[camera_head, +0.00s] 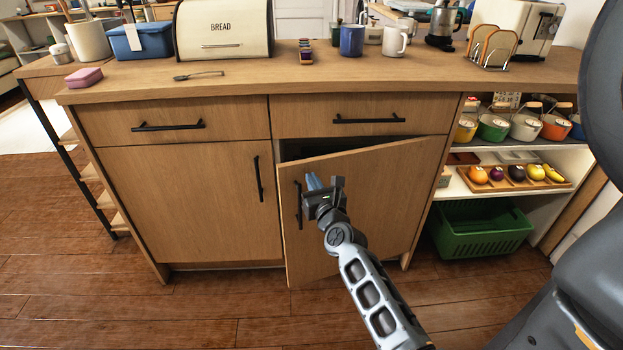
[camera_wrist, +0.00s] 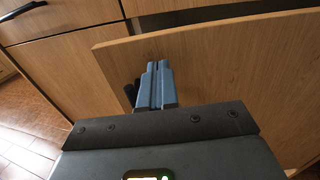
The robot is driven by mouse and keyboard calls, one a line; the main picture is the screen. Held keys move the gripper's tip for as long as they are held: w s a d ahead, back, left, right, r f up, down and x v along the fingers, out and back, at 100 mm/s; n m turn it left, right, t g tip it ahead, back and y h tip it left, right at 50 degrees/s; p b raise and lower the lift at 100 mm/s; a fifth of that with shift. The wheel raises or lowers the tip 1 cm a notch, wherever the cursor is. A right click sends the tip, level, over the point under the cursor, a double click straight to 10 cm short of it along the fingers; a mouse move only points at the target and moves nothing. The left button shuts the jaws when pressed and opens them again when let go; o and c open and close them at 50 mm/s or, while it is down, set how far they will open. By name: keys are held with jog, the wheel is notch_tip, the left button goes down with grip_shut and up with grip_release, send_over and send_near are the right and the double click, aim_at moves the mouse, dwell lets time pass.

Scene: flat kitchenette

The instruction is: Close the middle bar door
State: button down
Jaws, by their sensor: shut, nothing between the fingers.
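The middle door (camera_head: 370,200) of the wooden bar stands ajar. It is hinged on its right side, and its left edge juts out from the cabinet front. A dark gap shows along its top. Its black vertical handle (camera_head: 298,205) is near the left edge. My gripper (camera_head: 314,182) is in front of the door's outer face, just right of the handle, with its blue fingers shut and empty. In the wrist view the shut fingers (camera_wrist: 157,84) point at the door panel (camera_wrist: 215,62); I cannot tell whether they touch it.
The left door (camera_head: 190,205) and the two drawers above are shut. The countertop (camera_head: 240,82) holds a bread box, mugs and a toaster. The wooden floor in front is clear.

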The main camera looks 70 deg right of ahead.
jog(key=shift+w+d, duration=0.35)
jog(key=shift+d, duration=0.1)
